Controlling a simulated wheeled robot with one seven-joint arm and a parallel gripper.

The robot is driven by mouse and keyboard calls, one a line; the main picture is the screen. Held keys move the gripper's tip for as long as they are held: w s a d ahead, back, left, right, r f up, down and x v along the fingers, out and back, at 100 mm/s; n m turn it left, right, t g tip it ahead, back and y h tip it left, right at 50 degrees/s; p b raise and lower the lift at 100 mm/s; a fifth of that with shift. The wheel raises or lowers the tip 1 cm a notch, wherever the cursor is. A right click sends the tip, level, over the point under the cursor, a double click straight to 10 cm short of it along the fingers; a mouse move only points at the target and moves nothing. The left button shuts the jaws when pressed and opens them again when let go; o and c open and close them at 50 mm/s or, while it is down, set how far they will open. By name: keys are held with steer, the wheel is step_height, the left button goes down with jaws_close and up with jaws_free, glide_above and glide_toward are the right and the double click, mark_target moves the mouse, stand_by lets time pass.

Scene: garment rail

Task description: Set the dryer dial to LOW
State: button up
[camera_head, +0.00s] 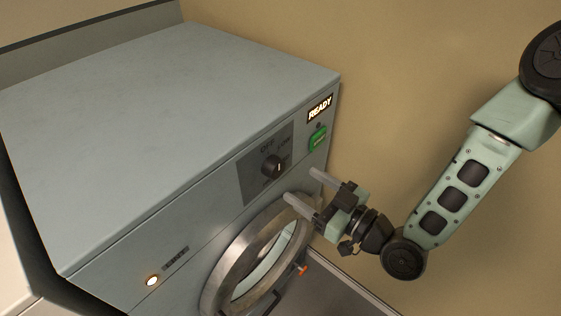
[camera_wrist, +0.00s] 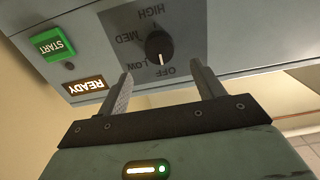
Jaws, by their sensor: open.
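The dryer dial (camera_head: 273,166) is a round black knob on a dark square plate on the grey dryer's (camera_head: 180,90) front. In the wrist view the dial (camera_wrist: 159,45) shows a pale pointer mark toward the lower side, near the LOW and OFF labels; I cannot tell exactly which one it points at. MED and HIGH are printed farther round. My gripper (camera_head: 300,185) is open and empty, in front of the panel and apart from the dial. In the wrist view the dial appears beyond and between the fingers (camera_wrist: 166,84).
A green START button (camera_head: 318,138) and a lit READY sign (camera_head: 320,108) are beside the dial. A round metal-rimmed door (camera_head: 215,283) lies below it, near my gripper. A small lamp (camera_head: 152,281) glows farther left. A tan wall (camera_head: 430,60) stands behind.

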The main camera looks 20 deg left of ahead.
mark_target(279, 169)
steer(key=p+x, duration=0.2)
steer(key=x, duration=0.5)
steer(key=shift+w+a+p, duration=0.1)
steer(key=shift+a+p, duration=0.25)
steer(key=c, duration=1)
